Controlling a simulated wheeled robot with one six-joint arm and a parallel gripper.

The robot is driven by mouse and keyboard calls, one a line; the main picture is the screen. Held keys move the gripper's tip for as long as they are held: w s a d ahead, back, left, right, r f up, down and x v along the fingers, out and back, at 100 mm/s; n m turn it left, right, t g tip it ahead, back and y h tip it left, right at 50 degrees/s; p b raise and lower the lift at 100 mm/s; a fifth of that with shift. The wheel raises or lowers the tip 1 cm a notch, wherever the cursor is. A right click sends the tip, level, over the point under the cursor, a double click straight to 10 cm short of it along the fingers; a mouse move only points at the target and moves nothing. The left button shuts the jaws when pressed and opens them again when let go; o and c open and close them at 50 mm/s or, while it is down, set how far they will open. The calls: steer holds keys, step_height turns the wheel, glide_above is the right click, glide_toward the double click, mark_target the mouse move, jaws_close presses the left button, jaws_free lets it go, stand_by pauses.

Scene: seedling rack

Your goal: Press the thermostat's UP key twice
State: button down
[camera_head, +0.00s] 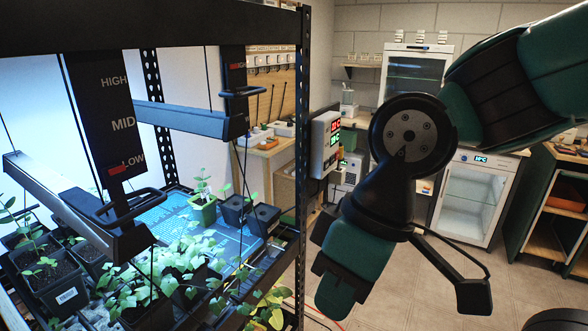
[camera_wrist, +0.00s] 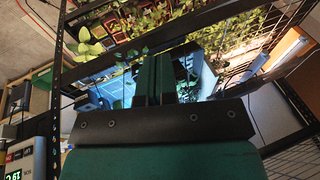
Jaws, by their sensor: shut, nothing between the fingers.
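The thermostat is most likely the pale box (camera_head: 325,143) on the rack's right post in the head view, with a red and a green number display on its face. Its keys are too small to make out there. A box with lit green digits (camera_wrist: 14,172) is cut off at the lower left corner of the wrist view; it looks like the same unit. My gripper (camera_wrist: 163,70) shows in the wrist view with its two green fingers together and empty, pointing toward the rack, apart from the box.
The black seedling rack (camera_head: 302,150) fills the left, with lamp bars (camera_head: 75,205) and potted seedlings (camera_head: 160,268) on its shelf. A bench (camera_head: 268,147) stands behind. A glass-door fridge (camera_head: 468,198) stands at the back right.

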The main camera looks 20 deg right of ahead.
steer(key=w+d+f+t, duration=0.1)
steer(key=w+d+t, duration=0.2)
steer(key=w, duration=0.5)
steer(key=w+d+f+t+y, duration=0.1)
steer(key=w+d+t, duration=0.2)
steer(key=w, duration=0.5)
steer(key=w+d+f+t, duration=0.1)
steer(key=w+d+t, duration=0.2)
steer(key=w, duration=0.5)
steer(key=w+d+f+m+t+h, duration=0.1)
steer(key=w+d+f+t+h, duration=0.1)
steer(key=d, duration=0.8)
steer(key=w+d+f+m+t+h, duration=0.1)
steer(key=w+d+t+h, duration=0.2)
steer(key=d, duration=0.7)
steer(key=shift+w+d+f+m+t+h, duration=0.3)
steer(key=shift+w+h, duration=0.4)
steer(key=shift+w, duration=0.35)
steer(key=shift+a, duration=0.1)
